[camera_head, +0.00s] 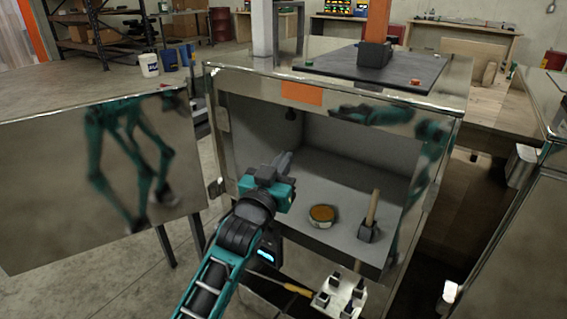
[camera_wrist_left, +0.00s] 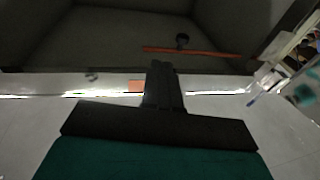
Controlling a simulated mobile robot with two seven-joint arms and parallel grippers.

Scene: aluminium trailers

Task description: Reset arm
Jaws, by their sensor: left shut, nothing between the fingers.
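My left gripper (camera_head: 284,157) is in front of the open mouth of a metal compartment (camera_head: 300,165), on the left side of its opening. Its narrow fingers are together and empty. In the left wrist view the shut fingers (camera_wrist_left: 161,72) show in the middle, with a dark interior and an orange strip behind them. My right gripper is not in either view; only teal reflections of arms show in the shiny panels.
The open metal door (camera_head: 60,180) spreads left of my arm. A round tin (camera_head: 321,215) and a wooden-handled tool (camera_head: 369,217) stand on the compartment floor. A dark mat (camera_head: 375,66) lies on top.

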